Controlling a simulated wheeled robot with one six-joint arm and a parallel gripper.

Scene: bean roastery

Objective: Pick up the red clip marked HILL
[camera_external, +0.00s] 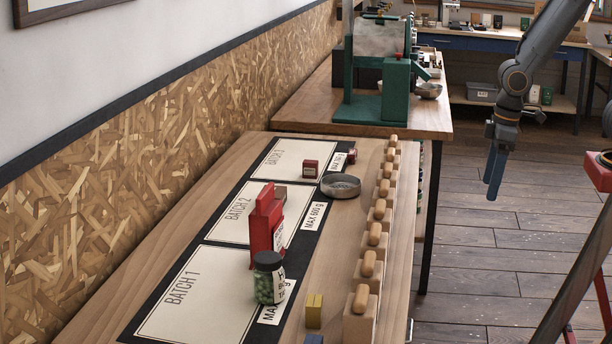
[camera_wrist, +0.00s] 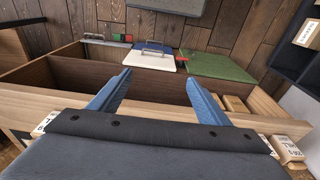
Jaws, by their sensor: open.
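My gripper (camera_external: 492,192) hangs over the floor right of the tables. Its blue fingers are spread apart and empty in the wrist view (camera_wrist: 158,77).
A jar of green beans (camera_external: 268,280), a round metal dish (camera_external: 340,186) and a yellow block (camera_external: 314,311) stand on the near table. Several wooden-handled blocks line its right edge. A green machine (camera_external: 380,75) stands behind. In the wrist view a white handled panel (camera_wrist: 147,60) adjoins a green surface (camera_wrist: 218,66).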

